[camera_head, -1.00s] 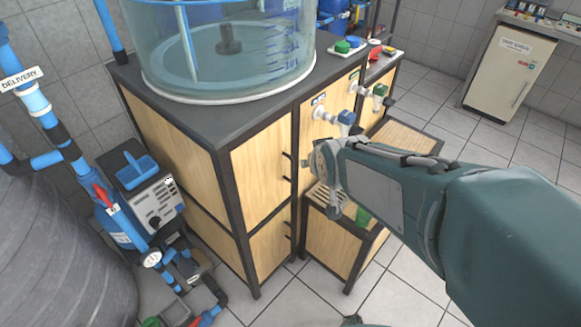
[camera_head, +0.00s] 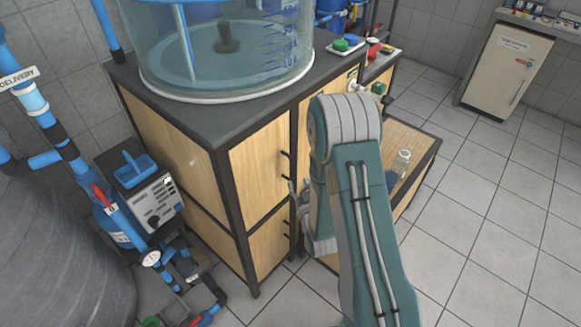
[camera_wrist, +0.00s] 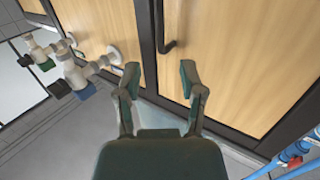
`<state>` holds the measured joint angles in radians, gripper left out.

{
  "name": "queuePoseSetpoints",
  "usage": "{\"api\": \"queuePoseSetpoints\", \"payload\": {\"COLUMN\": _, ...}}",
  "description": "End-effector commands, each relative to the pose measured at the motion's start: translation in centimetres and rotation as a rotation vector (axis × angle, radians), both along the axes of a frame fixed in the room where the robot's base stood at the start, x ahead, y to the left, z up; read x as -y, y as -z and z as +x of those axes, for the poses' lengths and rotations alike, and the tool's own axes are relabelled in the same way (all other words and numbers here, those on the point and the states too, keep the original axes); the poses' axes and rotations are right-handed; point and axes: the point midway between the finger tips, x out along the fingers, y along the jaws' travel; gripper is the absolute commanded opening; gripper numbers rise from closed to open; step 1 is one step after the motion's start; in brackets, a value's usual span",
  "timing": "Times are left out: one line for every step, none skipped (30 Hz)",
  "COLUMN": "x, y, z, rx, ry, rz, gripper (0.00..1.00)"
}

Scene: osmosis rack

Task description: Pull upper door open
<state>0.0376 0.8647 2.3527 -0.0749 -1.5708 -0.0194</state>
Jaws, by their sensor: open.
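The upper door (camera_head: 258,160) is a light wood panel in a dark frame under the clear tank, and it looks closed. Its dark handle (camera_head: 286,165) is on the right edge. My gripper (camera_head: 296,200) is just right of and below that handle, partly hidden by my arm. In the wrist view, which looks upside down, my gripper (camera_wrist: 159,80) is open with nothing between its fingers. A wood door panel (camera_wrist: 230,55) and its dark handle (camera_wrist: 168,42) lie beyond the fingertips, apart from them.
The lower door (camera_head: 268,248) is below, also closed. Taps (camera_wrist: 85,65) stick out left of my gripper in the wrist view. A low bench (camera_head: 420,150) stands right of the cabinet. Pipes and a pump box (camera_head: 155,205) are at the left. Tiled floor is clear at the right.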

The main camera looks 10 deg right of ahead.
Motion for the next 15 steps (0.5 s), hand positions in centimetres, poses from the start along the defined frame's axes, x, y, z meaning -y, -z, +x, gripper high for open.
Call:
{"api": "queuePoseSetpoints", "payload": {"x": 0.0, "y": 1.0, "z": -0.6, "rx": 0.017, "ry": 0.0, "rz": 0.004, "gripper": 0.51}}
{"api": "queuePoseSetpoints", "payload": {"x": 0.0, "y": 1.3, "z": -0.8, "rx": 0.03, "ry": 0.0, "rz": 0.005, "gripper": 0.51}}
{"api": "queuePoseSetpoints", "payload": {"x": 0.0, "y": 1.6, "z": -1.1, "rx": 0.046, "ry": 0.0, "rz": 0.007, "gripper": 0.51}}
{"api": "queuePoseSetpoints", "payload": {"x": 0.0, "y": 1.8, "z": -1.2, "rx": 0.055, "ry": -0.001, "rz": 0.008, "gripper": 0.51}}
{"api": "queuePoseSetpoints", "payload": {"x": 0.0, "y": 1.9, "z": -1.3, "rx": 0.062, "ry": -0.001, "rz": 0.008, "gripper": 0.51}}
{"api": "queuePoseSetpoints", "payload": {"x": 0.0, "y": 2.0, "z": -1.4, "rx": 0.07, "ry": -0.001, "rz": 0.01, "gripper": 0.51}}
{"api": "queuePoseSetpoints", "payload": {"x": 0.0, "y": 2.0, "z": -1.4, "rx": 0.073, "ry": -0.002, "rz": 0.01, "gripper": 0.51}}
{"api": "queuePoseSetpoints", "payload": {"x": 0.0, "y": 2.0, "z": -1.3, "rx": 0.076, "ry": -0.002, "rz": 0.01, "gripper": 0.51}}
{"api": "queuePoseSetpoints", "payload": {"x": 0.0, "y": 2.0, "z": -1.0, "rx": 0.079, "ry": -0.002, "rz": 0.01, "gripper": 0.51}}
{"api": "queuePoseSetpoints", "payload": {"x": 0.0, "y": 2.0, "z": -0.7, "rx": 0.08, "ry": -0.002, "rz": 0.01, "gripper": 0.51}}
{"api": "queuePoseSetpoints", "payload": {"x": -0.1, "y": 2.0, "z": -0.4, "rx": 0.08, "ry": -0.002, "rz": 0.009, "gripper": 0.51}}
{"api": "queuePoseSetpoints", "payload": {"x": -0.1, "y": 2.0, "z": 0.2, "rx": 0.08, "ry": -0.002, "rz": 0.009, "gripper": 0.51}}
{"api": "queuePoseSetpoints", "payload": {"x": -0.1, "y": 1.9, "z": 0.7, "rx": 0.082, "ry": -0.002, "rz": 0.009, "gripper": 0.51}}
{"api": "queuePoseSetpoints", "payload": {"x": -0.1, "y": 1.9, "z": 1.3, "rx": 0.08, "ry": -0.002, "rz": 0.009, "gripper": 0.51}}
{"api": "queuePoseSetpoints", "payload": {"x": -0.2, "y": 1.9, "z": 2.0, "rx": 0.081, "ry": -0.003, "rz": 0.009, "gripper": 0.51}}
